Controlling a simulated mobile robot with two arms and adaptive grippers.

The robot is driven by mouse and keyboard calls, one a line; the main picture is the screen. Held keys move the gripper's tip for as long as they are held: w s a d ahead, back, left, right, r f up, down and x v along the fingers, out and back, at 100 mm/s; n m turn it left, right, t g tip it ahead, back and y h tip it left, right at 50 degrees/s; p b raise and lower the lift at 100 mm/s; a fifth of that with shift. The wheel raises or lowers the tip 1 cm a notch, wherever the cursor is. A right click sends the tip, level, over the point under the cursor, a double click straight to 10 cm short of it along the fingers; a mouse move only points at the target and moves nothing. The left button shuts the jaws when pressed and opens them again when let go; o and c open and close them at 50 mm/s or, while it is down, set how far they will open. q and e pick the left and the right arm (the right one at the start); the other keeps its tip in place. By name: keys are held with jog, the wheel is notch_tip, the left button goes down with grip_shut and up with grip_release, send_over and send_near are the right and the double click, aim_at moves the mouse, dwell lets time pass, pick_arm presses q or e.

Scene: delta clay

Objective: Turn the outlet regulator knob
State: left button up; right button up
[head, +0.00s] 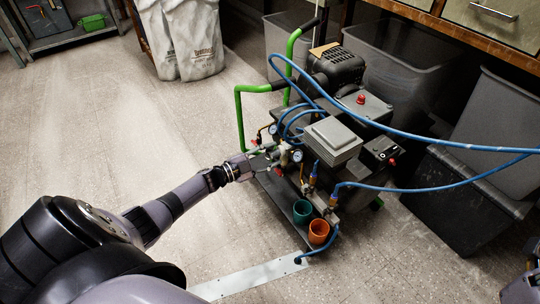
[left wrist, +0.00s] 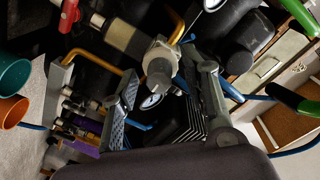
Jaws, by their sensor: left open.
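The compressor (head: 340,125) stands on the floor, with gauges and regulators along its near side. My left gripper (head: 270,159) reaches this side at the small gauges and fittings. In the left wrist view, a grey regulator knob (left wrist: 159,75) sits in front of the spread fingers of my left gripper (left wrist: 164,84), roughly between their tips. Contact cannot be told. I cannot confirm from the pictures that this is the outlet regulator knob. In the head view the knob is hidden or too small to tell.
Blue hoses (head: 440,143) loop over the compressor and off to the right. A green handle (head: 239,115) rises close to my left gripper. A teal cup (head: 302,211) and an orange cup (head: 319,232) stand at the near end. Floor on the left is clear.

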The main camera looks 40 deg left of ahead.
pick_arm(q)
jog(key=v, duration=1.2)
dwell(0.3)
